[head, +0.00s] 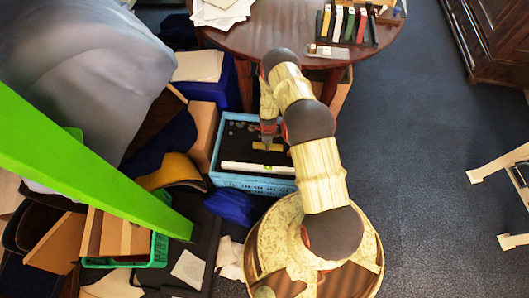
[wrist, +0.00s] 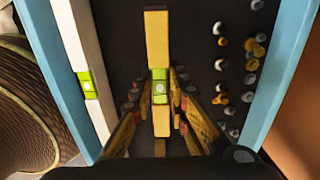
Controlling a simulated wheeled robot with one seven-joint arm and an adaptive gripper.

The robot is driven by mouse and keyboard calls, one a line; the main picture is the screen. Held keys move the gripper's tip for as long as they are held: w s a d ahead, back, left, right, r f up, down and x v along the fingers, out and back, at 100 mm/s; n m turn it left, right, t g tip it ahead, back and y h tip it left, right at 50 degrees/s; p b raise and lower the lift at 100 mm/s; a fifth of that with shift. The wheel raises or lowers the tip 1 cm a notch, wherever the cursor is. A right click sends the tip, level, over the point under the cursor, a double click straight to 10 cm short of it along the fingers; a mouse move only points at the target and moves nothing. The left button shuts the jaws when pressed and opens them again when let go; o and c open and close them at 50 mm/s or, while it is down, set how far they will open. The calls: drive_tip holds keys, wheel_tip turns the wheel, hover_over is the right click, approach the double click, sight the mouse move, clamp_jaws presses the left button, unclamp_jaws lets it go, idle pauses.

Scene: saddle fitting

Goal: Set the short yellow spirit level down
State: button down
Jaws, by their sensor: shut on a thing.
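The short yellow spirit level (head: 268,146) is in the blue crate (head: 254,185), with my gripper (head: 268,130) directly over it. In the wrist view the level (wrist: 157,40) runs lengthwise, with a green vial section between my gripper's fingers (wrist: 160,95). The fingers are shut on it around that section. I cannot tell whether the level touches the dark crate floor. A longer white level (head: 258,169) with a green vial lies beside it along the crate's near wall; it also shows at the left in the wrist view (wrist: 74,40).
Several small grey and orange knobs (wrist: 255,50) lie on the crate floor to the right in the wrist view. A round wooden table (head: 270,38) stands behind the crate. Boxes and cloths crowd the left, and a green beam (head: 90,175) crosses there. Floor at right is open.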

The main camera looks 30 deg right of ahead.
sight(264, 153)
drive_tip(key=shift+w+a+f, duration=0.2)
drive_tip(key=shift+a+f, duration=0.4)
drive_tip(key=shift+f, duration=0.15)
drive_tip(key=shift+a+f+b, duration=0.15)
drive_tip(key=shift+f+b, duration=0.35)
drive_tip(key=shift+f, duration=0.4)
drive_tip(key=shift+a+f+b, duration=0.1)
drive_tip(key=shift+f+b, duration=0.35)
drive_tip(key=shift+f, duration=0.4)
drive_tip(key=shift+f, duration=0.15)
drive_tip(key=c, duration=1.7)
unclamp_jaws()
drive_tip(key=shift+c, duration=0.2)
